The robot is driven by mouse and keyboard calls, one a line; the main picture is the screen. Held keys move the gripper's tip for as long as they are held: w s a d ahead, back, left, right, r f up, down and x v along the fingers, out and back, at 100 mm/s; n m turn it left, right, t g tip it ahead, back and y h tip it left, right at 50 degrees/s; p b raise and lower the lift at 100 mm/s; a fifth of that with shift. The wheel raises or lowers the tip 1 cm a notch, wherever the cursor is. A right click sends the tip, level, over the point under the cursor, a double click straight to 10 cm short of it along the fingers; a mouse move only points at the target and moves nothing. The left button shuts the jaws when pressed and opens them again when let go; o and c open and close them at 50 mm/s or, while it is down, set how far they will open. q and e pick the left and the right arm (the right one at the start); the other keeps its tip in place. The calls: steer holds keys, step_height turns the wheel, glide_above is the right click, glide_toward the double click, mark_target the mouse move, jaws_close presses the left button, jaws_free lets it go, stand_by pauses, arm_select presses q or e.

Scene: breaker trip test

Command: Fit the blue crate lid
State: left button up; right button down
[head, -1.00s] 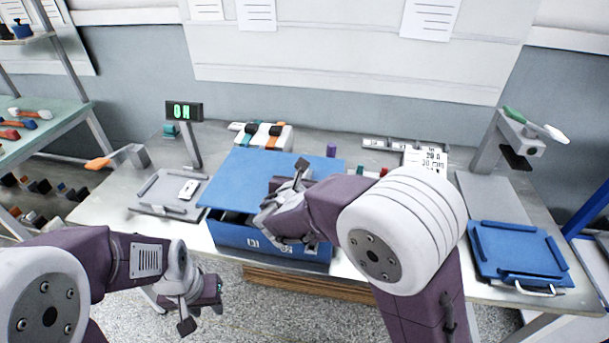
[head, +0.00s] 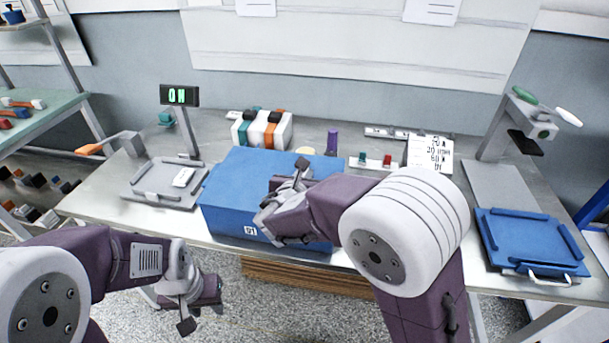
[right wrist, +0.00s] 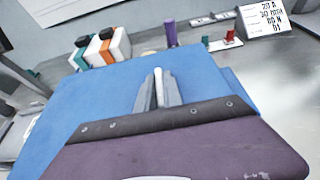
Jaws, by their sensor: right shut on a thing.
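The blue lid (head: 235,170) lies over the blue crate (head: 222,217) at the table's front middle, with no dark gap showing at the front. My right gripper (head: 270,205) is over the lid's right part, shut on the lid. The arm hides the lid's right side and much of the crate's right front.
A grey tray (head: 150,197) stands left of the crate. A blue panel with rails (head: 530,243) lies at the right. A display (head: 180,95) stands back left.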

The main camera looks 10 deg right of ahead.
steer(key=c, duration=1.4)
jaws_free()
steer(key=p+v, duration=0.1)
steer(key=v, duration=0.7)
steer(key=shift+s+r, duration=0.15)
steer(key=shift+r, duration=0.05)
steer(key=shift+s+a, duration=0.15)
steer(key=shift+s, duration=0.2)
